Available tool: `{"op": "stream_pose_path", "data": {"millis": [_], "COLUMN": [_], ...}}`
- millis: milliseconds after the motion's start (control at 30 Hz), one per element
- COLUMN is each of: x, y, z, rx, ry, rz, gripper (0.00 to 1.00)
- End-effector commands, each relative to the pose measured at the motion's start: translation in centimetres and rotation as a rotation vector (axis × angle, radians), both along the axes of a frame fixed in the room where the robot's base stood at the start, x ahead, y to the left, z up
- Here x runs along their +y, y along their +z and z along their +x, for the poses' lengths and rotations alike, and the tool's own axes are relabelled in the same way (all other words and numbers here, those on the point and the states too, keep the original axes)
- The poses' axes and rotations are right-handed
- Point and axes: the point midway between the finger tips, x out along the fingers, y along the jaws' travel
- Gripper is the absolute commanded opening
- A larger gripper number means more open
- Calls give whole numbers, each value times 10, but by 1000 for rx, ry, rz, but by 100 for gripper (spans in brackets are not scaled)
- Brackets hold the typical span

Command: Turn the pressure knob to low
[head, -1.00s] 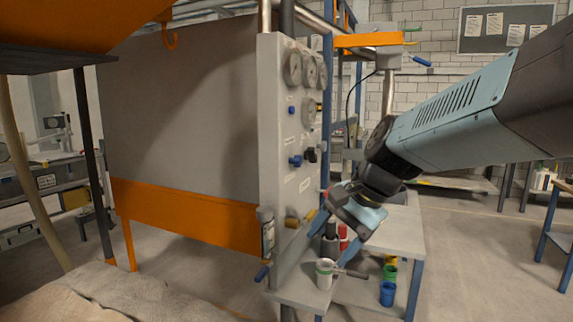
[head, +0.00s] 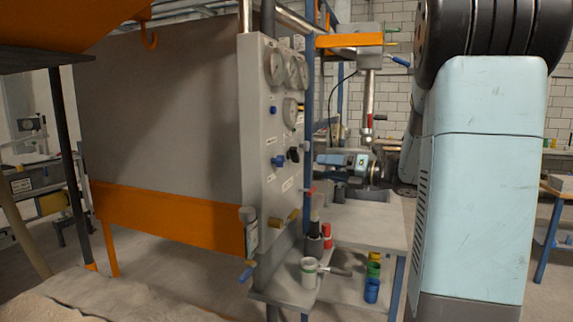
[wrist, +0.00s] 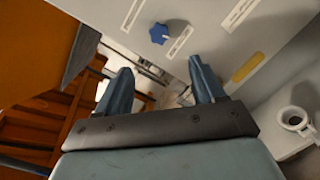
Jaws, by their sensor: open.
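The grey control panel (head: 262,200) stands upright left of centre in the head view. It carries a blue star-shaped knob (head: 278,161), a black knob (head: 294,154) and a small blue knob (head: 273,110). Their labels are too small to read, so I cannot tell which is the pressure knob. In the wrist view a blue knob (wrist: 158,33) with a pale pointer lies ahead of the fingertips, beside a white label strip. My gripper (wrist: 160,68) is open and empty, apart from the knob. In the head view my gripper (head: 322,159) is right of the panel, near knob height.
Round gauges (head: 275,68) sit high on the panel. A mug (head: 309,272) and coloured cups (head: 372,290) stand on shelves below. An orange-edged board (head: 165,212) is left.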

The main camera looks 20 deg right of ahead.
Motion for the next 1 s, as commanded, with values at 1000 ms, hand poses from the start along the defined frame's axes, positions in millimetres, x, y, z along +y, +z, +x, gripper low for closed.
{"op": "stream_pose_path", "data": {"millis": [1000], "x": [100], "y": [0], "z": [91], "rx": [-1], "ry": [1], "rz": [-1], "gripper": [68]}}
